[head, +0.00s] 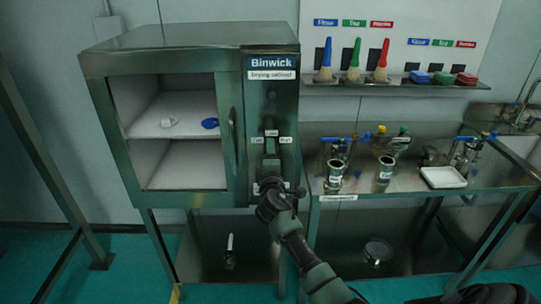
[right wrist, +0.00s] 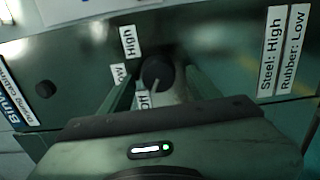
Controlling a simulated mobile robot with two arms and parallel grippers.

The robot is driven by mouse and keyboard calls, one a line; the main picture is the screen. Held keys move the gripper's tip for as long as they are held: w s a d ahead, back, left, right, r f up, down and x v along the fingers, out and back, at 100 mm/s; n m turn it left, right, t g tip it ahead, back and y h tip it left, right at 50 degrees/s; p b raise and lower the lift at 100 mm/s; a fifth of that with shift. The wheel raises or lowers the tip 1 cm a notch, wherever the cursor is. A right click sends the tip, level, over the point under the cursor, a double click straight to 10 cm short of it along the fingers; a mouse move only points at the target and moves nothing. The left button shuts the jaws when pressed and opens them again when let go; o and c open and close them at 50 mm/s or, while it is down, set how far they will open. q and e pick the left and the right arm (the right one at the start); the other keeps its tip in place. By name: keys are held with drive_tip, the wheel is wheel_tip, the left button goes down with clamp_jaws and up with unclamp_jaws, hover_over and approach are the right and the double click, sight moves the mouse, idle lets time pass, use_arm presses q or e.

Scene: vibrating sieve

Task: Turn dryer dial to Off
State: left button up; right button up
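The dryer (head: 180,60) is a dark green metal cabinet marked Binwick at the left in the head view. Its dial is a round black knob (right wrist: 157,72) in the right wrist view, with High, Low and partly covered Off labels around it. I cannot clearly tell which label the dial points to. My right gripper (head: 270,160) is at the dryer's control panel and hides much of the dial in the head view. In the right wrist view its two fingers (right wrist: 160,88) stand apart on either side of the dial, with gaps visible. My left gripper is not in view.
A sign (right wrist: 284,50) reads Steel: High, Rubber: Low. The dryer's window shows a white item and a blue item (head: 209,123) on a shelf. A steel bench (head: 350,184) with metal cups and a white tray (head: 443,177) stands right. Brushes (head: 354,60) are above it.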

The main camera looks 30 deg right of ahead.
drive_tip(key=shift+s, duration=0.1)
drive_tip(key=b+v, duration=0.1)
drive_tip(key=v, duration=0.6)
drive_tip(key=shift+s+a, duration=0.25)
drive_tip(key=shift+s, duration=0.05)
drive_tip(key=s+a+f+m+g+y, duration=0.1)
drive_tip(key=s+a+f+g+y, duration=0.3)
drive_tip(key=f, duration=1)
drive_tip(key=s+a+f+m+g+y, duration=0.15)
drive_tip(key=s+f, duration=0.45)
drive_tip(key=f, duration=0.8)
drive_tip(key=s+a+f+g+y, duration=0.2)
drive_tip(key=s+a+f, duration=0.25)
drive_tip(key=f, duration=1.05)
drive_tip(key=s+a+f+m+g, duration=0.1)
drive_tip(key=s+f, duration=0.5)
drive_tip(key=s, duration=0.7)
drive_tip(key=s+a+f+m+g+y, duration=0.1)
drive_tip(key=s+f, duration=0.5)
drive_tip(key=s, duration=0.8)
drive_tip(key=s+a+f+m+g+y, duration=0.1)
drive_tip(key=s+f+m+g, duration=0.3)
drive_tip(key=s, duration=0.9)
wheel_tip(320, 180, down, 3)
drive_tip(key=shift+a+r+m+g, duration=0.1)
drive_tip(key=shift+a+m+g, duration=0.3)
drive_tip(key=shift+a, duration=0.5)
